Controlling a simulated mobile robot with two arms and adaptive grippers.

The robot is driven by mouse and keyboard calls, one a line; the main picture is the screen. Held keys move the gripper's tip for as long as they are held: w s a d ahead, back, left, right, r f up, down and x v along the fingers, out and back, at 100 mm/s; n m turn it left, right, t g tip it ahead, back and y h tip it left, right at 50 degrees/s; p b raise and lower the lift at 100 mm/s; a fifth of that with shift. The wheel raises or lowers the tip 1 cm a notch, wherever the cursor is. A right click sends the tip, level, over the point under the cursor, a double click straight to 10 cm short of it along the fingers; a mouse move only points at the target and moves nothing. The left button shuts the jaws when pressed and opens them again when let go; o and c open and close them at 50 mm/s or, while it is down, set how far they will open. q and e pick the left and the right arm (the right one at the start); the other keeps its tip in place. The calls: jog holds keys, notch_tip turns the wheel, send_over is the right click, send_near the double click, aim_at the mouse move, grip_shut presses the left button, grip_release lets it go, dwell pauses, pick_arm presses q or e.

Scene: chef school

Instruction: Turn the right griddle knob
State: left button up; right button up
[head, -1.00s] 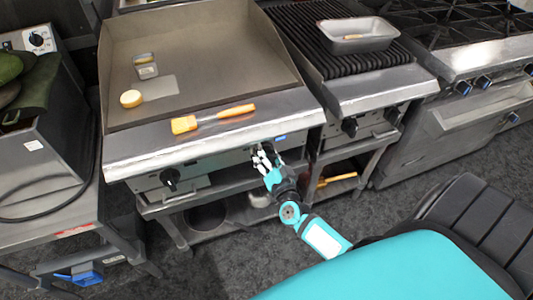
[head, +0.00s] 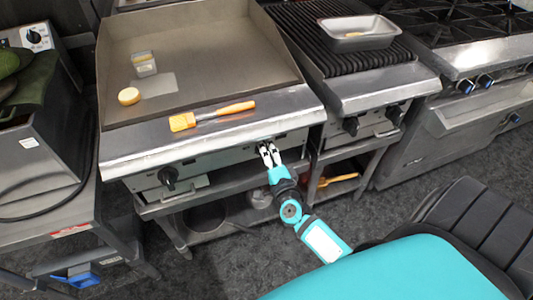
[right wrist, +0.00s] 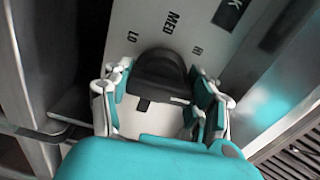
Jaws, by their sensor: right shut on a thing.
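The flat griddle (head: 215,50) stands at the left, with its front panel below a steel ledge. My right gripper (head: 269,148) is at the right end of that panel and hides the right knob there. In the right wrist view the black right griddle knob (right wrist: 160,73) sits between the fingers of my right gripper (right wrist: 160,95), which is shut on it. LO, MED and HI marks show on the panel around the knob. The left griddle knob (head: 168,177) is free on the same panel. My left gripper is not in view.
A brush with an orange handle (head: 235,108) lies on the griddle's front ledge. A small container (head: 144,65) and a round yellowish piece (head: 129,96) are on the plate. A ridged grill (head: 325,50) with a metal pan (head: 358,32) stands to the right.

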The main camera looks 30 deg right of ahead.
jog(key=shift+m, duration=0.6)
jog(key=o, duration=1.2)
jog(key=shift+c, duration=0.2)
jog(key=shift+s, duration=0.1)
jog(key=v, duration=1.2)
